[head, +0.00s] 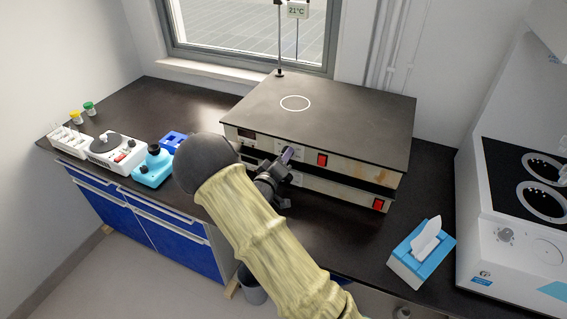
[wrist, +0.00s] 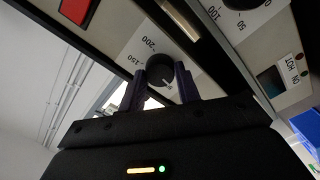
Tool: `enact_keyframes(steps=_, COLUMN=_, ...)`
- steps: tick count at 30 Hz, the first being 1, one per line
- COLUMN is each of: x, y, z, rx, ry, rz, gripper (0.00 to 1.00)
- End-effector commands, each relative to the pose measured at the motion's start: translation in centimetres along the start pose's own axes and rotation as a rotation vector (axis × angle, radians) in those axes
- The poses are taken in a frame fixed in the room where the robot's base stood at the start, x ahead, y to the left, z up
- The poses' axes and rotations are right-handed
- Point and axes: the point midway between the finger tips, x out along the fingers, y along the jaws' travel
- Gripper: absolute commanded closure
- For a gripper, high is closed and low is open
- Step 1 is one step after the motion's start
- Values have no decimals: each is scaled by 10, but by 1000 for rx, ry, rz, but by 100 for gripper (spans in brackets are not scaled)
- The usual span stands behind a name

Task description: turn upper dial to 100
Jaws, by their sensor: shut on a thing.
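Two flat heating units are stacked on the bench, the upper unit (head: 260,108) with a dark top plate and a white ring. My gripper (head: 288,156) is at the front of the upper unit, left of its red switch. In the wrist view, my gripper (wrist: 161,82) has its purple fingers on both sides of the black upper dial (wrist: 160,74), shut on it. The numbers 150 and 200 show beside this dial; a small pale mark shows on it, but its exact setting is unclear. In the head view my gripper hides the dial.
The lower unit has its own red switch (head: 378,205) and a dial (wrist: 241,3). A blue tissue box (head: 420,258) stands at the right. Small lab devices (head: 117,149) stand at the left. A white machine (head: 510,245) is at the far right.

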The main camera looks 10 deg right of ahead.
Motion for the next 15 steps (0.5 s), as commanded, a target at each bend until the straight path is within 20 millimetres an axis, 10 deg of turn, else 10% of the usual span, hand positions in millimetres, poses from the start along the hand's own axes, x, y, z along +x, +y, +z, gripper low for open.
enact_keyframes(steps=15, x=-1, y=-6, z=3, rx=491, ry=-2, rz=-5, gripper=90)
